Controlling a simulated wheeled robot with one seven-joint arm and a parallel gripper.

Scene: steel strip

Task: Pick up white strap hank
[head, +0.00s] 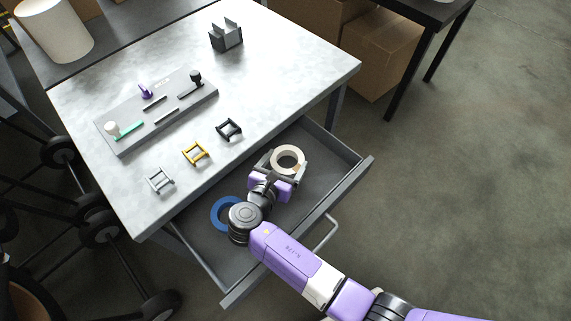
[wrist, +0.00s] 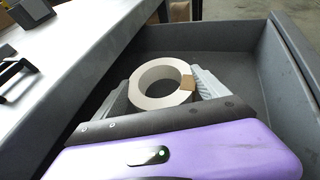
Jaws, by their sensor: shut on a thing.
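The white strap hank (head: 288,158) is a thick white ring with a tan patch on one side. It is in the open drawer (head: 335,158), toward its far right part. My gripper (head: 278,166) reaches down into the drawer and is shut on the hank. In the wrist view the hank (wrist: 161,84) sits between the two grey fingers, one on each side, with its tan patch beside the right finger. Its lower edge is partly hidden by my gripper. I cannot tell whether it touches the drawer floor.
A blue ring (head: 220,214) lies in the drawer, partly hidden by my arm. The drawer walls surround my gripper. The steel tabletop (head: 290,60) above holds a grey board (head: 155,110), several small frames and a dark block (head: 226,37).

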